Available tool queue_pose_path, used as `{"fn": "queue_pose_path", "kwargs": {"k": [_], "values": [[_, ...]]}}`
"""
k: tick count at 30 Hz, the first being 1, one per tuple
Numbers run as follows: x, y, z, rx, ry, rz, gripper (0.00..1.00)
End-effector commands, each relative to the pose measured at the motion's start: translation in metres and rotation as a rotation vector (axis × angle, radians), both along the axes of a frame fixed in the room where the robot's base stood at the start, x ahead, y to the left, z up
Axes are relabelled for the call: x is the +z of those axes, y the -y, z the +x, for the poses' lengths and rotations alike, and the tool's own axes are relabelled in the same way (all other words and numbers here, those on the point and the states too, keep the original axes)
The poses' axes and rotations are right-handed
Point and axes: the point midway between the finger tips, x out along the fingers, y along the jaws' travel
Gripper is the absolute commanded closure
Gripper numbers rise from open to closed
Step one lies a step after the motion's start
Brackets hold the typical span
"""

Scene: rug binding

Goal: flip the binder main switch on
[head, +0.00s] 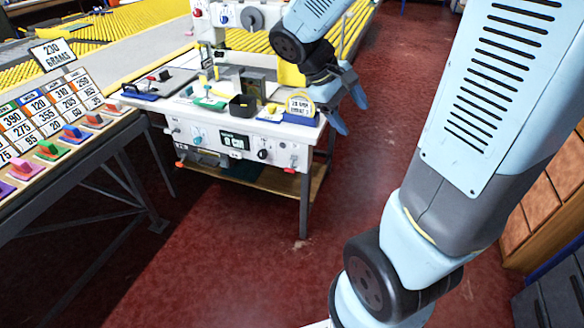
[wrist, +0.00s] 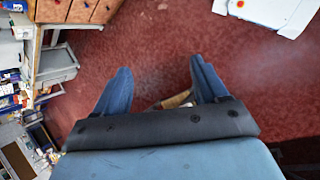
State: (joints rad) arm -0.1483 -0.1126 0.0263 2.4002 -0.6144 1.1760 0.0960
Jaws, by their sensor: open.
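The binder (head: 255,130) is a white machine on a bench at upper middle of the head view. Its front panel carries a blue dial (head: 196,137), a dark display (head: 234,140), a black knob (head: 262,154) and red-tipped levers (head: 180,164). A red button (head: 197,12) and another blue dial (head: 224,16) sit on its upper head. I cannot tell which control is the main switch. My gripper (head: 347,109) is open and empty, just off the bench's right end. In the wrist view my gripper (wrist: 160,75) points over bare red floor.
A rack of number cards (head: 45,110) with coloured clips stands on the table at left. A yellow roller conveyor (head: 130,20) runs behind. Wooden panels (head: 550,200) stand at right. Wrist view shows shelving (wrist: 50,65) at left and a white surface (wrist: 270,10) at top right. The red floor between is clear.

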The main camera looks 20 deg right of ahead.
Motion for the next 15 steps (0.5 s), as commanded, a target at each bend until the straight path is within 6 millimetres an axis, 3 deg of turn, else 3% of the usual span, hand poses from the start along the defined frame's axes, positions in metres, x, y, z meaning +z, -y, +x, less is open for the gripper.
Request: {"fn": "queue_pose_path", "kwargs": {"k": [15], "values": [[-0.069,0.008,0.079,0.290,-0.335,-0.430,0.28]]}}
